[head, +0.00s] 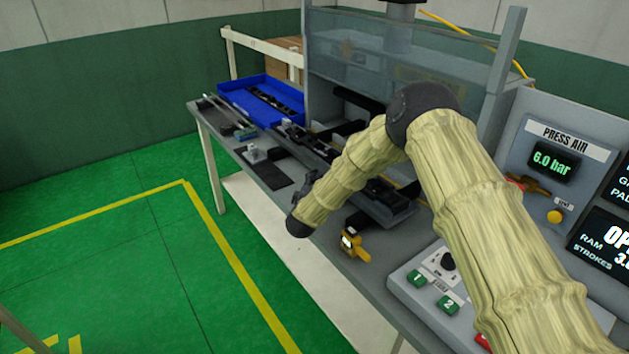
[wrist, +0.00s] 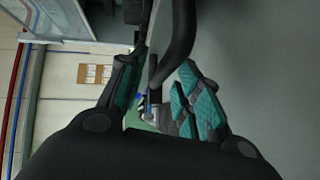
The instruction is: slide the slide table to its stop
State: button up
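The slide table (head: 392,207) seems to be the dark grey piece at the near end of the black rail on the bench, partly hidden behind my arm. In the wrist view a black curved bar (wrist: 180,45), which looks like a handle, comes down between the fingers of my gripper (wrist: 162,75). The teal-padded fingers stand apart. In the head view my gripper (head: 303,190) is mostly hidden by the wrist, above the bench's front edge.
A blue tray (head: 262,98) with black parts stands at the bench's far left. A yellow device (head: 354,243) sits near the front edge. A button box (head: 437,282) and the press air panel (head: 552,160) stand at right. The green floor in front is clear.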

jog(key=shift+w+d+f, duration=0.1)
jog(key=shift+w+d, duration=0.1)
jog(key=shift+w, duration=0.6)
grip_shut()
jog(key=shift+d, duration=0.1)
